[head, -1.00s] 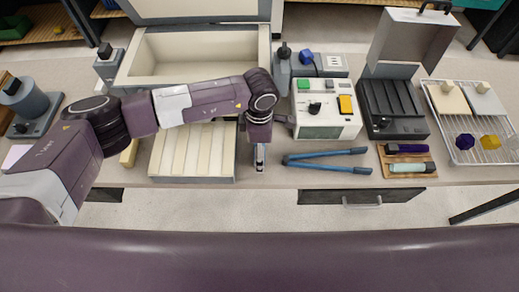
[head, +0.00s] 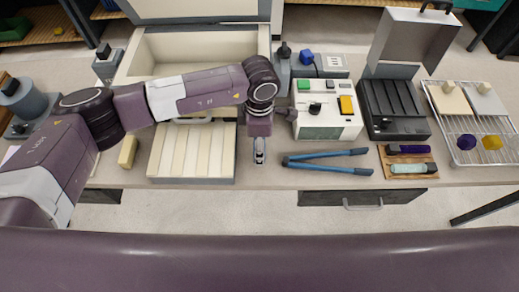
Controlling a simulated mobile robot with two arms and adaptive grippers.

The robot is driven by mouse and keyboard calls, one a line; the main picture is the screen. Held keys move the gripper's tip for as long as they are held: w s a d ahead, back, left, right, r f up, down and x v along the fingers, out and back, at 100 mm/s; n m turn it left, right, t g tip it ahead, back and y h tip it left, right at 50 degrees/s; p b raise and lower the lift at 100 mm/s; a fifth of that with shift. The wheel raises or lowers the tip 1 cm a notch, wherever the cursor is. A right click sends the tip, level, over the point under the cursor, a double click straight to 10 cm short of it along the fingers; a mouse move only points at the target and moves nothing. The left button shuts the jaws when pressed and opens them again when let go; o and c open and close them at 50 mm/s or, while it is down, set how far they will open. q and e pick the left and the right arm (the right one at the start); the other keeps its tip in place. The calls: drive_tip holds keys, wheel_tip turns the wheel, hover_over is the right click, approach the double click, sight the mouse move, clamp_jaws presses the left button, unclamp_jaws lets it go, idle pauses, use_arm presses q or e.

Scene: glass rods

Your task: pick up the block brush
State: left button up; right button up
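I cannot make out a block brush with certainty. A narrow cream block (head: 128,151) stands on the bench left of the slatted tray, and no bristles are clear on it. My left arm reaches across the bench, and its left gripper (head: 259,158) points down between the slatted tray and the blue tongs. Its fingers are small and seen from above, so I cannot tell whether they are open, shut or holding something. The arm may hide part of the bench under it. My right gripper is not in view.
The slatted cream tray (head: 152,170) is just left of my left gripper. Blue tongs (head: 328,161) lie to its right. A white device with coloured buttons (head: 326,132), a wooden board (head: 433,160) with two handled items and a wire rack (head: 492,155) stand further right.

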use_arm(q)
wheel_tip(320, 180, up, 16)
drive_tip(key=b, duration=0.5)
drive_tip(key=s+a+f+m, duration=0.2)
drive_tip(key=s+a+m, duration=0.3)
drive_tip(key=a+m, duration=0.4)
drive_tip(key=s+a+f+m, duration=0.1)
drive_tip(key=s+a+m, duration=0.4)
drive_tip(key=a+m, duration=0.4)
drive_tip(key=shift+a+f, duration=0.4)
drive_tip(key=shift+a, duration=0.1)
